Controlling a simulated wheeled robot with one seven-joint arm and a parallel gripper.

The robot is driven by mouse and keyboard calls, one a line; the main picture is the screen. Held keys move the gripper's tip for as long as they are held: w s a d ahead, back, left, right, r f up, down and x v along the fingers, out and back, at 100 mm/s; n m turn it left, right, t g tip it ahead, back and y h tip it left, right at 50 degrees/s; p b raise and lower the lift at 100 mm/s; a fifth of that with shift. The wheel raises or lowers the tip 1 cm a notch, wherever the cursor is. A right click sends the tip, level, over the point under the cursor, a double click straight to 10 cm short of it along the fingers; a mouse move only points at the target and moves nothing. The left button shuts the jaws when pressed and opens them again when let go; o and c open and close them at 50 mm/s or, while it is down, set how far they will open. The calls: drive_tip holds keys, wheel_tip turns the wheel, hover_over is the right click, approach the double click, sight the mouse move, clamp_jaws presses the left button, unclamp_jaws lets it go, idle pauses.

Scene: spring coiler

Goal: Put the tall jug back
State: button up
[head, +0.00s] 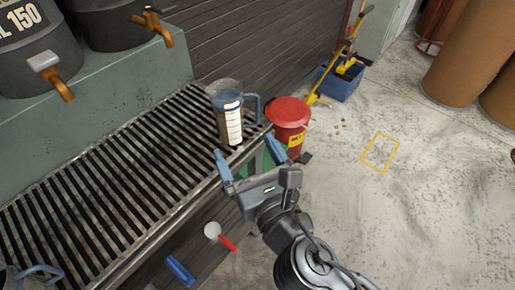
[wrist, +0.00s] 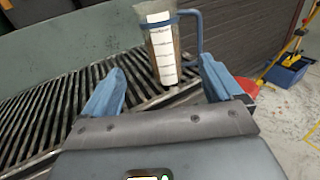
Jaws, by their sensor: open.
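The tall jug (head: 229,127) is a see-through beaker with a blue rim, a blue handle and a white scale strip. It stands upright near the right end of the slatted grate (head: 115,185), its handle to the right. My gripper (head: 249,156) is open and empty, in front of the jug on the near side. In the wrist view the jug (wrist: 161,50) shows beyond and between the two blue fingers, with a gap to them.
A red lidded bin (head: 288,113) stands close right of the jug. Dark drums with taps (head: 60,82) stand on the green ledge at left. A blue bucket (head: 341,82) with yellow mop gear is farther back. A yellow square (head: 380,152) marks open floor. Another blue-handled vessel (head: 40,270) shows at lower left.

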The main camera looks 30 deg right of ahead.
drive_tip(key=shift+s, duration=0.1)
drive_tip(key=s+d+f+m+g+y, duration=0.1)
drive_tip(key=s+f+m+y, duration=0.15)
drive_tip(key=s+m, duration=0.5)
drive_tip(key=s+d+f+m+g+y, duration=0.1)
drive_tip(key=s+f+m+g+y, duration=0.1)
drive_tip(key=s+f+m, duration=0.4)
drive_tip(key=s+d+r+m, duration=0.1)
drive_tip(key=s+r+m, duration=0.3)
drive_tip(key=s+m, duration=0.3)
drive_tip(key=s+d+r+m+h, duration=0.1)
drive_tip(key=s+r+m, duration=0.3)
drive_tip(key=m, duration=0.9)
drive_tip(key=v, duration=0.3)
drive_tip(key=shift+s+d, duration=0.15)
drive_tip(key=shift+d, duration=0.15)
drive_tip(key=shift+f, duration=0.1)
